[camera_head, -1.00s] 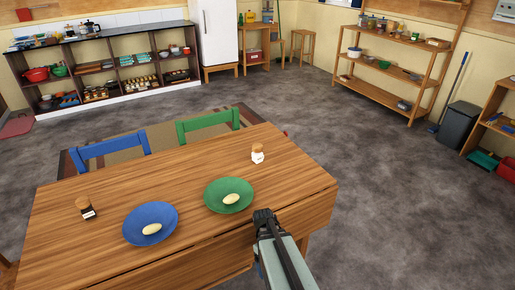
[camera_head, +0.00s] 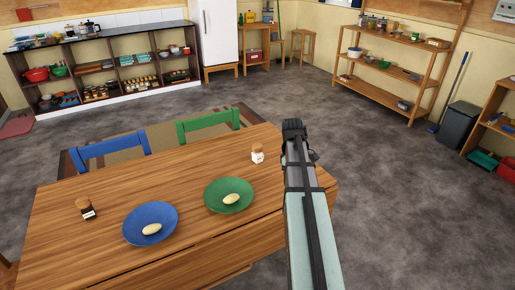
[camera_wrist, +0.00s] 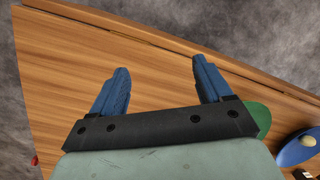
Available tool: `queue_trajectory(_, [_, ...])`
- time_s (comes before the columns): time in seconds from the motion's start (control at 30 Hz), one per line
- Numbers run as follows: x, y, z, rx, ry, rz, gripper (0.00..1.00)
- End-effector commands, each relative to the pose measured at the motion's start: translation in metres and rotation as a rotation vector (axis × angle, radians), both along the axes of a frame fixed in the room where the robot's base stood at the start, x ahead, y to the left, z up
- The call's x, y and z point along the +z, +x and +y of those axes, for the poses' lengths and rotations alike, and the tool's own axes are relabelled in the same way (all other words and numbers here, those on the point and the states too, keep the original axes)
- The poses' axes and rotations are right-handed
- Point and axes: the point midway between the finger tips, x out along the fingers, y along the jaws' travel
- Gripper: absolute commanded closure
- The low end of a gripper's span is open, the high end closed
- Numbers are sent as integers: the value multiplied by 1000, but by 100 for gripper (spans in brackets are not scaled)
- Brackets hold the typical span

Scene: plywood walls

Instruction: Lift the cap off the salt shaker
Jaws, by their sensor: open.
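The salt shaker (camera_head: 258,157), with white contents and a brown cap (camera_head: 258,148), stands upright near the far right part of the wooden table (camera_head: 170,185). The cap sits on it. My gripper (camera_head: 292,128) is raised just right of the shaker in the head view, apart from it. In the wrist view my gripper (camera_wrist: 160,66) is open, with two blue fingers spread and nothing between them. I cannot make out the salt shaker in the wrist view.
A green plate (camera_head: 240,206) and a blue plate (camera_head: 133,236) each hold a pale oval item. A dark-filled shaker (camera_head: 87,211) stands at the table's left. A blue chair (camera_head: 105,148) and a green chair (camera_head: 208,121) are at the far side.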

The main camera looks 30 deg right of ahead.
Motion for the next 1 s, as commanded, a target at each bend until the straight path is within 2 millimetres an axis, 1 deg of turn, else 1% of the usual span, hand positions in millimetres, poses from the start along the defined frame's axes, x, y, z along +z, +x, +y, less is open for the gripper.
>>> queue_trajectory(0.03, [17, 41, -10, 101, 14, -25, 22])
queue_trajectory(0.07, [26, 58, -11, 165, 24, -39, 22])
queue_trajectory(0.1, [36, 80, -12, 251, 36, -56, 22])
queue_trajectory(0.17, [53, 113, -12, 380, 50, -81, 22])
queue_trajectory(0.2, [64, 135, -10, 466, 60, -97, 22])
queue_trajectory(0.27, [81, 165, -8, 587, 71, -120, 22])
queue_trajectory(0.3, [91, 183, -5, 662, 77, -132, 22])
queue_trajectory(0.4, [114, 221, 1, 825, 88, -159, 22])
queue_trajectory(0.43, [119, 230, 3, 865, 91, -166, 22])
queue_trajectory(0.5, [130, 246, 7, 942, 95, -178, 22])
queue_trajectory(0.53, [134, 251, 8, 968, 96, -181, 22])
queue_trajectory(0.6, [140, 260, 11, 1012, 97, -187, 22])
queue_trajectory(0.7, [141, 264, 13, 1042, 99, -191, 22])
queue_trajectory(0.77, [138, 264, 14, 1046, 99, -192, 22])
queue_trajectory(0.87, [128, 263, 14, 1045, 99, -192, 22])
queue_trajectory(1.0, [108, 262, 14, 1044, 101, -191, 22])
